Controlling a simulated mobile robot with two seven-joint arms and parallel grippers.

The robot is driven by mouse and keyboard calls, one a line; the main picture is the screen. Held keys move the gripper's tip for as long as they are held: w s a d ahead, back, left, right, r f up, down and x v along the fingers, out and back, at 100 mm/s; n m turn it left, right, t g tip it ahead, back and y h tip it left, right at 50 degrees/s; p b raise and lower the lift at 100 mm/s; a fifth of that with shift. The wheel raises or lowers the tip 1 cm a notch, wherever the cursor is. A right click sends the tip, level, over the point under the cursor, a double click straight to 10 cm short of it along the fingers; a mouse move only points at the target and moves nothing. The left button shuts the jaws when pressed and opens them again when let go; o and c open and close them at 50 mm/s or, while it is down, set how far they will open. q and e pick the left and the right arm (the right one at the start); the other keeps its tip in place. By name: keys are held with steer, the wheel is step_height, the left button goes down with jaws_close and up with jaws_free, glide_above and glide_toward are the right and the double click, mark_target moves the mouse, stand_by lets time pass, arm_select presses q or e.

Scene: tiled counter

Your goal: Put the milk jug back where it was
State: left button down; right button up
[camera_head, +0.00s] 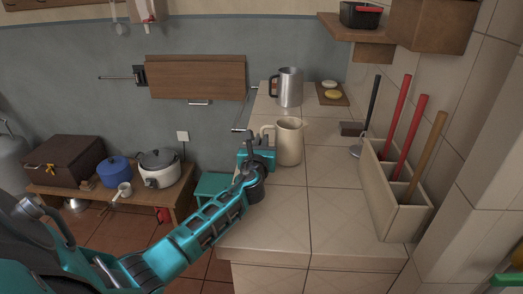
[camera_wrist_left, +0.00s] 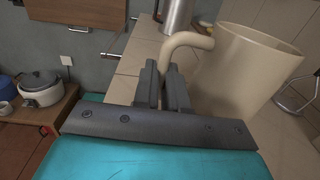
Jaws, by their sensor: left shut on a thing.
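The cream milk jug (camera_head: 289,142) stands upright on the tiled counter (camera_head: 290,210), its handle pointing left. My left gripper (camera_head: 262,148) is at the jug's left side, shut on its handle. In the left wrist view, the jug (camera_wrist_left: 243,70) fills the right side, and the fingers of my left gripper (camera_wrist_left: 168,88) close around the lower end of the handle (camera_wrist_left: 185,42). Whether the jug's base touches the counter is hard to tell. My right gripper is not in view.
A metal mug (camera_head: 290,88) stands behind the jug, beside a small board (camera_head: 332,95) with round items. A holder (camera_head: 393,195) with long-handled tools stands at the right. A low table (camera_head: 110,205) with a rice cooker (camera_head: 160,170) is at the left. The front counter is clear.

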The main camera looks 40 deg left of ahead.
arm_select(q)
steer(key=shift+f, duration=0.45)
steer(key=shift+f, duration=0.1)
steer(key=c, duration=1.1)
jaws_free()
steer(key=p+v, duration=0.1)
steer(key=v, duration=1.1)
